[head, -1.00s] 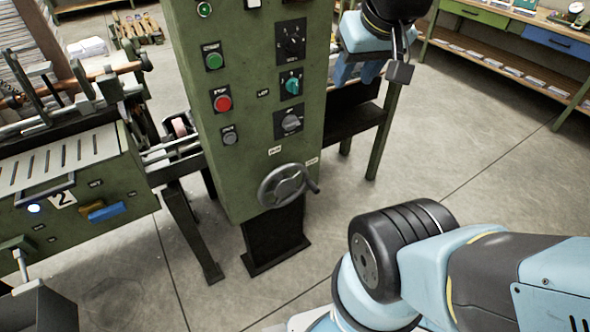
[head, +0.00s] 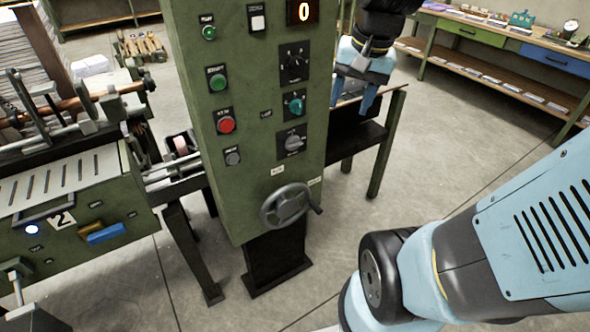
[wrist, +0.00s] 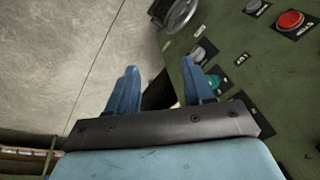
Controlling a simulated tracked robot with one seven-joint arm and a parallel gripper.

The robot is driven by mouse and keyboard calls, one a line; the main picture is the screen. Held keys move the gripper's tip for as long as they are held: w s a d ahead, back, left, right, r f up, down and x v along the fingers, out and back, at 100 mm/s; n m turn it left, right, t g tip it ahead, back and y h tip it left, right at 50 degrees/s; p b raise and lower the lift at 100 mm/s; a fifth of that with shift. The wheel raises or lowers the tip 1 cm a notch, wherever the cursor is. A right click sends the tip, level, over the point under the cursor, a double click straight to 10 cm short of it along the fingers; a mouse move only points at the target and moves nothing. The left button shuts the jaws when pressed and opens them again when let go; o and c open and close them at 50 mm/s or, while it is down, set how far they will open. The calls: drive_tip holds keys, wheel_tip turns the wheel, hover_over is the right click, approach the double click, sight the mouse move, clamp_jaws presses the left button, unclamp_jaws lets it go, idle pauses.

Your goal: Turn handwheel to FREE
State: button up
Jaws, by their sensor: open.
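The grey handwheel (head: 286,205) with a side crank knob sits low on the front of the green control cabinet (head: 240,170). Two small pale labels lie just above it, too small to read. In the wrist view the handwheel (wrist: 177,14) is partly cut off at the top edge. My gripper (head: 352,98) is at the cabinet's right side, up and to the right of the handwheel and apart from it. Its two blue fingers (wrist: 158,82) are spread with nothing between them.
Red button (head: 226,121), green button (head: 218,82) and rotary knobs (head: 293,104) are on the cabinet face near my gripper. A dark shelf (head: 355,138) stands behind. A machine with a slotted top (head: 60,180) is at left. The floor (head: 420,180) at right is clear.

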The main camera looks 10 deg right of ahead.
drive_tip(key=w+d+f+m+g+y, duration=0.35)
drive_tip(key=w+f+m, duration=0.3)
drive_tip(key=f, duration=0.35)
drive_tip(key=w+d+f+m+g+y, duration=0.2)
drive_tip(key=w+d+f+m+y, duration=0.15)
drive_tip(key=w+f+m, duration=0.4)
drive_tip(key=s+d+f+m+t+y, duration=0.1)
drive_tip(key=f+m+t+y, duration=0.15)
drive_tip(key=f+m, duration=0.55)
drive_tip(key=d+f+m+t+y, duration=0.1)
drive_tip(key=f+m+y, duration=0.3)
drive_tip(key=f, duration=0.8)
drive_tip(key=s+d+f+m+t+y, duration=0.1)
drive_tip(key=d+f+m+y, duration=0.15)
drive_tip(key=f+m, duration=0.55)
drive_tip(key=w+a+f+n, duration=0.1)
drive_tip(key=a+f+n, duration=0.1)
drive_tip(key=a, duration=1.1)
drive_tip(key=shift+a, duration=0.35)
drive_tip(key=shift+w+f, duration=0.1)
clamp_jaws()
